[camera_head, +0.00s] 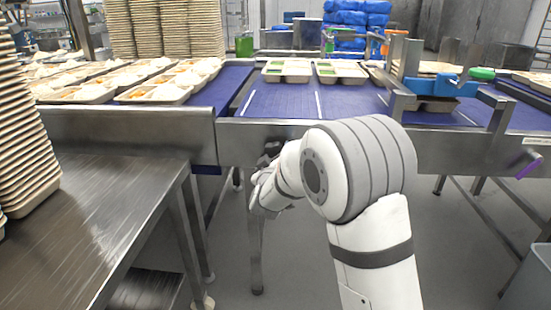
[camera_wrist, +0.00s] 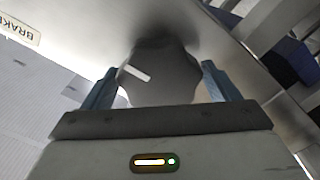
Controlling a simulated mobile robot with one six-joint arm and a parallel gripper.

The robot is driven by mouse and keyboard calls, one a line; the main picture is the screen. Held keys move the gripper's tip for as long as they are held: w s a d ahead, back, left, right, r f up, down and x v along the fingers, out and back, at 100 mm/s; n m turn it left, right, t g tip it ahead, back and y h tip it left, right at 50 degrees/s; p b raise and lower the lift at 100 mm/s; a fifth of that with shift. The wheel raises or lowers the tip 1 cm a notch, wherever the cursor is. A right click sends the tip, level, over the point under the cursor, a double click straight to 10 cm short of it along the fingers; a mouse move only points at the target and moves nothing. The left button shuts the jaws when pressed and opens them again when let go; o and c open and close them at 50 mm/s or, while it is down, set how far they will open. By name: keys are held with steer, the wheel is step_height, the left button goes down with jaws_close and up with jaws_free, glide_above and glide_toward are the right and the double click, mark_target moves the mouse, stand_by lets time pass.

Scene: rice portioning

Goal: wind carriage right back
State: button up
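A dark lobed knob (camera_wrist: 160,75) with a white mark fills the middle of the wrist view, under a metal surface. My gripper (camera_wrist: 160,72) has one blue-grey finger on each side of it; whether both fingers touch the knob I cannot tell. In the head view, my gripper (camera_head: 264,184) is low at the front of the conveyor, partly hidden by my arm. A dark knob (camera_head: 272,147) shows just above it on the conveyor's front side. A metal frame with a blue part (camera_head: 440,86), possibly the carriage, stands across the belt at the right.
A label reading "BRAKE" (camera_wrist: 18,32) is at the wrist view's upper left. Trays (camera_head: 287,71) lie on the blue belt (camera_head: 285,101). A steel table (camera_head: 85,225) with a tall tray stack (camera_head: 25,150) is at the left. A purple-gripped handle (camera_head: 528,165) projects at the right.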

steer(key=c, duration=0.6)
steer(key=shift+f+m+b, duration=0.2)
steer(key=shift+m+b, duration=0.3)
steer(key=shift+b, duration=0.25)
steer(key=shift+r+m+b, duration=0.15)
steer(key=shift+m+b, duration=0.65)
steer(key=shift+m, duration=0.3)
steer(key=shift+f+m+b, duration=0.2)
steer(key=shift+m+b, duration=0.4)
steer(key=shift+b, duration=0.25)
steer(key=shift+r+m+b, duration=0.2)
steer(key=shift+m+b, duration=0.5)
steer(key=shift+m, duration=0.3)
